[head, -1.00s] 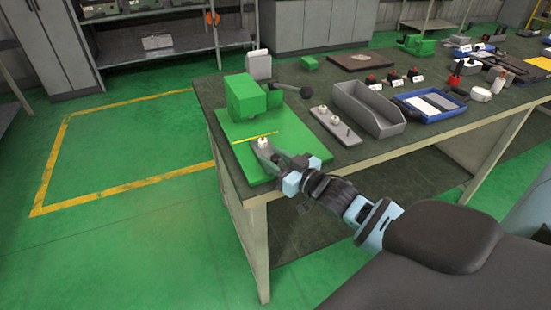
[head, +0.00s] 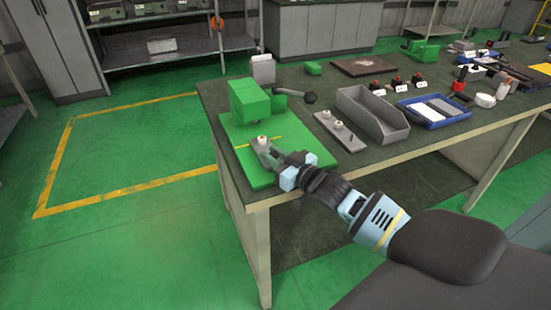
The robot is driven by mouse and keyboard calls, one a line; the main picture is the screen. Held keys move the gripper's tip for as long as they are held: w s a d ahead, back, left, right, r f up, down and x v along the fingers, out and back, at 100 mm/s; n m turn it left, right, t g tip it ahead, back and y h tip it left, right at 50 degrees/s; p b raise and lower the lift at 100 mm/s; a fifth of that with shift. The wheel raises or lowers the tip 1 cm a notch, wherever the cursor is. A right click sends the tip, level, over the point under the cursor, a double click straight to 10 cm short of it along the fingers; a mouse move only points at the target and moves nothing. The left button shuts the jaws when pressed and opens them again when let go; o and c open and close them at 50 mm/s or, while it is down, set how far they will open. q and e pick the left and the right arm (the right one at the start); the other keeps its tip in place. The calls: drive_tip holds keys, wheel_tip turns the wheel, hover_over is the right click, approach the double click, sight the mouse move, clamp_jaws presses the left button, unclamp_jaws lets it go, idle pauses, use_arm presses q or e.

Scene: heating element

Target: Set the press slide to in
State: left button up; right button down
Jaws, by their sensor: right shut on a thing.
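The green press stands on the table's near left corner, with a green base plate (head: 238,160), an upright green block (head: 248,104) and a dark ball-ended lever (head: 309,97). A yellow line crosses the plate in front of the block. My right gripper (head: 263,146) reaches over the plate from the right, low down, and is shut on a small pale knob (head: 262,140). The knob is at the yellow line, apart from the block. My fingers hide the part under the knob, so I cannot make out the slide itself. My left gripper is not in view.
To the right are a grey plate with pale pegs (head: 333,124), an open grey bin (head: 374,117) and a blue tray (head: 434,110). Red-topped switches (head: 396,82) and a dark board (head: 366,66) lie behind. A grey box (head: 263,69) stands behind the press.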

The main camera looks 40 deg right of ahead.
drive_tip(key=c, duration=1.3)
unclamp_jaws()
drive_tip(key=shift+s, duration=0.1)
drive_tip(key=s, duration=0.4)
drive_tip(key=s+d, duration=0.1)
drive_tip(key=s, duration=0.1)
drive_tip(key=shift+s+f, duration=0.1)
drive_tip(key=shift+s, duration=0.05)
drive_tip(key=shift+s+d, duration=0.1)
drive_tip(key=shift+s, duration=0.55)
drive_tip(key=shift+o, duration=0.2)
